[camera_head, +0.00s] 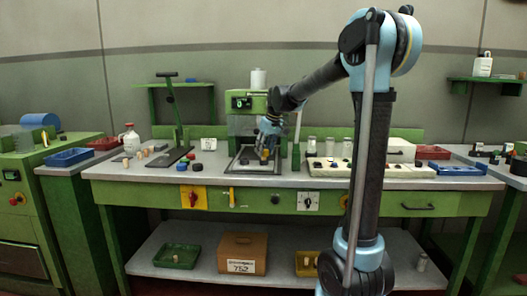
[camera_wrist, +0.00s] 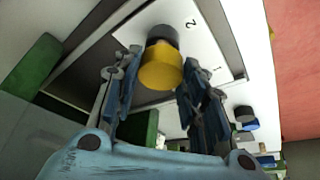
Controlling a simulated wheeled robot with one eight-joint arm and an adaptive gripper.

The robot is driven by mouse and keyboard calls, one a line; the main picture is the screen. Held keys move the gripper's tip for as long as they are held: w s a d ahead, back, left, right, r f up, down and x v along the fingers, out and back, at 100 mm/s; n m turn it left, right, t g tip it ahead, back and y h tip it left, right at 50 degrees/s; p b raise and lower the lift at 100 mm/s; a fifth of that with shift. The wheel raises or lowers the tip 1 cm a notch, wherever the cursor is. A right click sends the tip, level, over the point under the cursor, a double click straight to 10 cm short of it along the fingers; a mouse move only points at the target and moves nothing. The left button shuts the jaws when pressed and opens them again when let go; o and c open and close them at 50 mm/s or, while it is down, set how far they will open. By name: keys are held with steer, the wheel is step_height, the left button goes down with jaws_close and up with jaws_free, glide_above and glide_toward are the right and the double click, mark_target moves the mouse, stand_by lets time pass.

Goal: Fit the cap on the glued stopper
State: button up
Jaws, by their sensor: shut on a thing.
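My gripper (camera_head: 264,152) is low over the plate at the front of the green machine in the head view. In the wrist view its two fingers (camera_wrist: 162,66) are on either side of a yellow cap-like piece (camera_wrist: 160,72), and they are shut on it. A dark grey round piece (camera_wrist: 162,34) shows directly beyond the yellow one. I cannot tell whether the two touch. Beyond them is a pale plate (camera_wrist: 205,52) marked 2 and 1. Any cork under the yellow piece is hidden.
The green machine (camera_head: 242,103) stands close behind my gripper. Several loose caps, including a blue one (camera_head: 196,168), and corks (camera_head: 126,161) lie to the left near a green stand (camera_head: 178,125).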

steer(key=shift+f, duration=0.4)
steer(key=o, duration=0.8)
steer(key=v, duration=1.2)
